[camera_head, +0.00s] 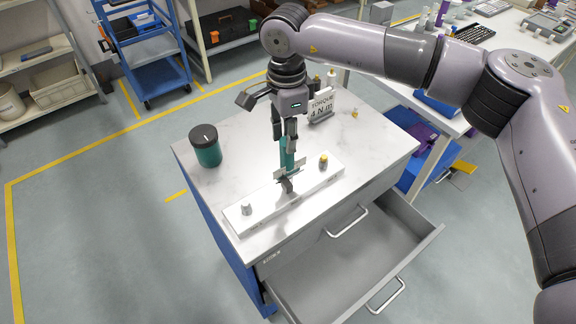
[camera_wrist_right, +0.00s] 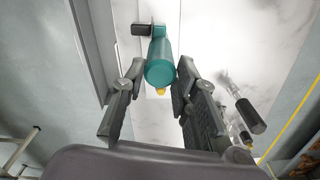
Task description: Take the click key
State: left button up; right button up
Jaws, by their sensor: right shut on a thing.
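The click key appears to be the teal-handled tool (camera_head: 287,155), standing about upright over a long white block (camera_head: 308,194) on the cabinet top. My right gripper (camera_head: 285,140) points down and is shut on the tool's upper part. Dark and grey metal parts show at the tool's lower end, close to the block; I cannot tell whether they touch it. In the right wrist view the teal handle (camera_wrist_right: 160,68) with a yellow end lies between the two fingers of my right gripper (camera_wrist_right: 157,75). My left gripper is out of view.
A teal jar with a dark lid (camera_head: 206,150) is to the left. The drawer (camera_head: 345,265) below is open and looks empty.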

jog(key=shift+r, duration=0.15)
grip_shut()
jog(key=shift+r+p, duration=0.35)
jog(key=shift+r, duration=1.05)
jog(key=shift+r+p, duration=0.8)
jog(key=shift+r, duration=1.2)
jog(key=o, duration=0.5)
grip_release()
grip_shut()
